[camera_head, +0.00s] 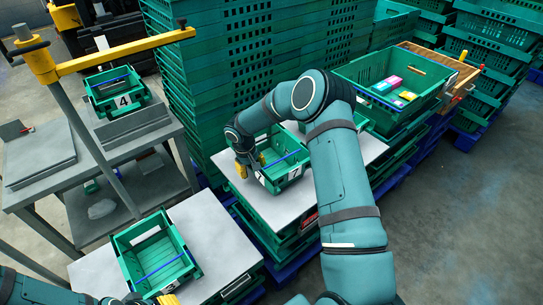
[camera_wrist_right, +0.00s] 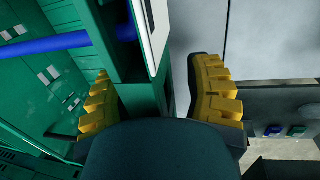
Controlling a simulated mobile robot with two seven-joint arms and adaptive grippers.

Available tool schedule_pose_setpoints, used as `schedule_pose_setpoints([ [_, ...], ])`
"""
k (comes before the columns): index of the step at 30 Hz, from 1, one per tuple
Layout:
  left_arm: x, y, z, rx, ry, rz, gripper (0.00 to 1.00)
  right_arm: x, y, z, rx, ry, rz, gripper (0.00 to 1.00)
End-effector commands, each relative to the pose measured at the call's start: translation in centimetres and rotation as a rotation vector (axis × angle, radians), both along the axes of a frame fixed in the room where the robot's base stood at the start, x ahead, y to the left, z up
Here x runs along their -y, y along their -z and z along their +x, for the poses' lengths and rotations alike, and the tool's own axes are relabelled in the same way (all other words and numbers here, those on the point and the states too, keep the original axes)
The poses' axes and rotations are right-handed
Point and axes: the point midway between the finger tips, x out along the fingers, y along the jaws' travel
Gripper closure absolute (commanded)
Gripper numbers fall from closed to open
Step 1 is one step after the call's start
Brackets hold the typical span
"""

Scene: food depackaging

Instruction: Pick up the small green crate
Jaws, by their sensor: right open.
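A small green crate (camera_head: 291,178) with a white "7" label and a blue bar stands on a white-topped surface in the head view. My right gripper (camera_head: 249,166) is at its left corner. In the right wrist view the gripper (camera_wrist_right: 165,100) is open, with the green crate wall (camera_wrist_right: 150,75) and part of a white label between its yellow fingers; I see no grip on it. A second small green crate (camera_head: 157,256) is empty at the front left. A third, labelled "4" (camera_head: 119,91), stands on the grey bench. My left gripper (camera_head: 166,299) is only partly visible beside the front crate.
A large green crate (camera_head: 390,88) holding pink, blue and yellow packages stands at the right. Tall stacks of green crates (camera_head: 240,75) stand behind the small crate. A yellow-armed post (camera_head: 75,66) rises from the grey bench. Grey floor is clear at the right.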

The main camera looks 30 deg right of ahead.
Motion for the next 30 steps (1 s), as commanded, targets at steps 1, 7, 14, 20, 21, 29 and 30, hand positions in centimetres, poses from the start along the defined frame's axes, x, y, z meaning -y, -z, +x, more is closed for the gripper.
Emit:
schedule_pose_setpoints([
  [1,0.0,0.0,0.0,0.000,0.000,0.000,0.53,0.0,0.0,0.0,0.000,0.000,0.000,0.71],
  [7,0.0,0.0,0.0,0.000,0.000,0.000,0.53,0.0,0.0,0.0,-0.001,0.000,0.000,1.00],
  [14,0.0,0.0,0.0,0.000,0.000,0.000,0.53,-0.1,0.0,0.0,0.001,0.000,0.001,1.00],
  [20,0.0,-0.1,0.0,0.000,0.000,0.000,0.53,-0.1,-0.5,0.0,0.001,0.000,0.001,1.00],
  [21,0.0,-0.2,0.0,-0.001,0.000,0.000,0.53,-0.1,-0.9,0.0,0.002,0.000,0.000,1.00],
  [29,0.0,-1.1,-0.2,-0.005,0.001,-0.001,0.53,0.0,-5.7,0.1,0.004,-0.001,-0.002,1.00],
  [30,0.0,-1.3,-0.2,-0.006,0.001,-0.001,0.53,0.0,-6.4,0.1,0.005,0.000,-0.002,1.00],
])
